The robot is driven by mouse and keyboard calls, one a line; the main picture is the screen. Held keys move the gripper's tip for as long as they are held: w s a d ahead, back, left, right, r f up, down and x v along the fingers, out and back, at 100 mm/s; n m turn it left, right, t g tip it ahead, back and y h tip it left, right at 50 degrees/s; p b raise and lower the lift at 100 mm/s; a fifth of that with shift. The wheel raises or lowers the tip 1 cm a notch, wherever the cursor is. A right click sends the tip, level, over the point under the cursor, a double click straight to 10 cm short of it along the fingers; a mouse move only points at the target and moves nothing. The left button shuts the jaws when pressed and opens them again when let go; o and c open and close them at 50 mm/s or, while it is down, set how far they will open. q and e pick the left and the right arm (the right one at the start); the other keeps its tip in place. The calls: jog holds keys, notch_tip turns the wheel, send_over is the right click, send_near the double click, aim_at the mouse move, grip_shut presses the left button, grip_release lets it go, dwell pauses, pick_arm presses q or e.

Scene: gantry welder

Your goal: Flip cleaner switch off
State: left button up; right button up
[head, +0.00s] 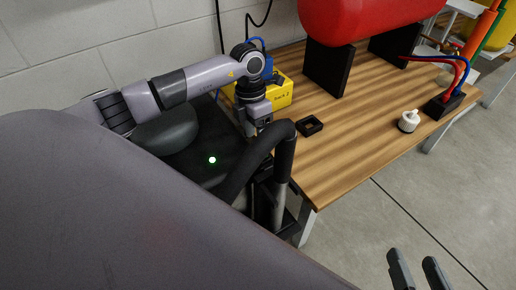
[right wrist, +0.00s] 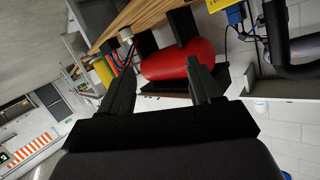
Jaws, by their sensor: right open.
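A black machine (head: 190,150), which may be the cleaner, stands left of the bench. A small bright green light (head: 212,160) glows on its dark top. I cannot make out a switch on it. A thick black hose (head: 284,150) bends up beside it; it also shows in the right wrist view (right wrist: 272,30). My right gripper (head: 416,268) is open and empty over the floor at lower right, well away from the machine.
The wooden bench (head: 345,150) holds a red tank (head: 360,15), a yellow box (head: 282,95), a small black square tray (head: 310,126) and a white knob-like part (head: 408,121). Cables hang on the wall. Open floor (head: 440,190) lies at the right.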

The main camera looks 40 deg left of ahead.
pick_arm(q)
jog(key=f, duration=0.2)
jog(key=f+b, duration=0.1)
jog(key=f, duration=0.1)
jog(key=shift+s+d, duration=0.1)
jog(key=shift+d, duration=0.2)
pick_arm(e)
jog(key=shift+s+d+n+t, duration=0.1)
jog(key=shift+d+n+t, duration=0.2)
jog(key=shift+d, duration=0.2)
